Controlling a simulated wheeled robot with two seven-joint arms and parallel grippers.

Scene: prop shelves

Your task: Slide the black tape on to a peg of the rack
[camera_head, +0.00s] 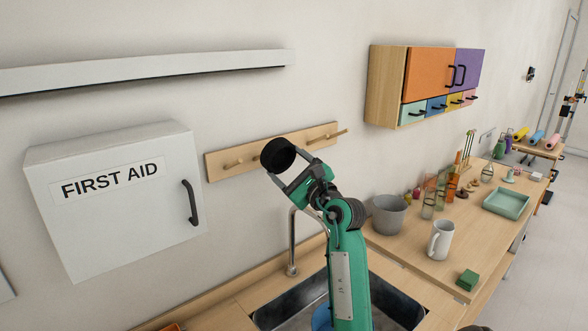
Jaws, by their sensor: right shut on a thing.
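The black tape (279,155) is a dark round roll in the jaws of my right gripper (284,166). The gripper is shut on it and holds it up in front of the rack. The rack (217,168) is a light wooden board on the wall with several wooden pegs. One peg (236,162) shows left of the tape and another peg (340,133) shows near the right end. The tape overlaps the middle of the board in the picture. I cannot tell whether it touches a peg. My left gripper is not in view.
A white first aid cabinet (100,225) hangs left of the rack, and a shelf (150,68) runs above. Below are a sink (290,312) and a tap (292,240). A grey bucket (389,214) and white mug (440,240) stand on the right counter.

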